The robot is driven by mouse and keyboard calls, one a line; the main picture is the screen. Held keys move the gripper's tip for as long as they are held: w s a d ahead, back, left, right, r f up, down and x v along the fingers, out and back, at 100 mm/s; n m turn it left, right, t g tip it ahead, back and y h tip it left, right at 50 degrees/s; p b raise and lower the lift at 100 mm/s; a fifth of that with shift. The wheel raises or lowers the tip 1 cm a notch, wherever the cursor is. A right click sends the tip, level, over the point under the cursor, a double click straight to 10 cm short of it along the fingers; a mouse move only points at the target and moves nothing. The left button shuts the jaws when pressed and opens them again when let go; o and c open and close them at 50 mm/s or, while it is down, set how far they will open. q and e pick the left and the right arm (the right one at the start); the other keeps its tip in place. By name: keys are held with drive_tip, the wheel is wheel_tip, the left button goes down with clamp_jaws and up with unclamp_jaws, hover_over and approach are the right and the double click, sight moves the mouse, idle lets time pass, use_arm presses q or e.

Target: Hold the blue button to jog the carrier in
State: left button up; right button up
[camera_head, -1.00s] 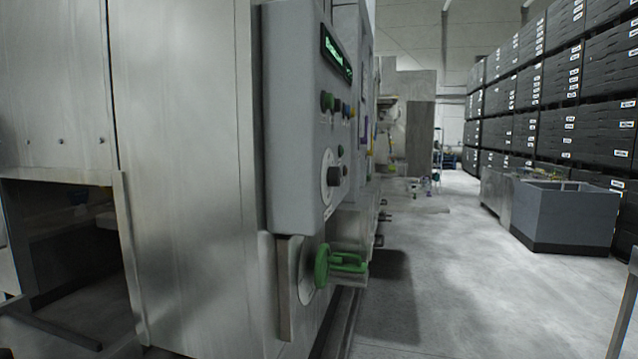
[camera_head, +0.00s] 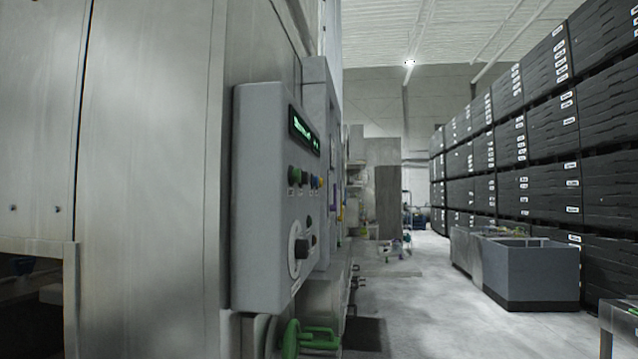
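A grey control panel (camera_head: 262,215) is mounted on the steel machine's side, left of the picture's middle. It has a lit green display (camera_head: 303,132) at the top. Below the display is a row of small buttons, with a green one (camera_head: 293,176) at the left end. A blue button (camera_head: 314,182) shows small in that row, next to a yellow one (camera_head: 321,182). A dark rotary knob (camera_head: 302,247) sits lower on the panel. Neither of my grippers is in view, and nothing touches the panel.
An opening (camera_head: 30,310) with the carrier not clearly visible is at lower left. A grey bin (camera_head: 530,275) and stacked black crates (camera_head: 540,130) line the right. The floor (camera_head: 410,315) between is clear.

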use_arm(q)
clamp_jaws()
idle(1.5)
